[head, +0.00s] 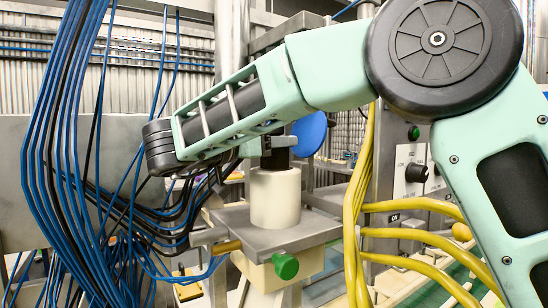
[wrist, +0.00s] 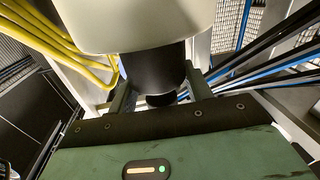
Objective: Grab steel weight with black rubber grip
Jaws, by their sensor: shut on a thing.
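The weight's black rubber grip (head: 277,158) stands upright above a pale cream cylinder (head: 275,198) in the head view. The cylinder rests on a metal plate; I cannot tell whether it is the weight's own body. My gripper (head: 279,142) reaches in from the upper right and is shut around the black grip. In the wrist view, the two fingers of my gripper (wrist: 160,92) stand on either side of the black grip (wrist: 152,70), with the cream cylinder (wrist: 135,22) at the top. The fingers partly hide the grip in the head view.
The metal plate (head: 320,226) has a green knob (head: 285,265) at its front. Blue and black cables (head: 60,150) hang close on the left. Yellow hoses (head: 357,200) run close on the right, before a control panel (head: 412,170). A blue disc (head: 310,132) is behind my gripper.

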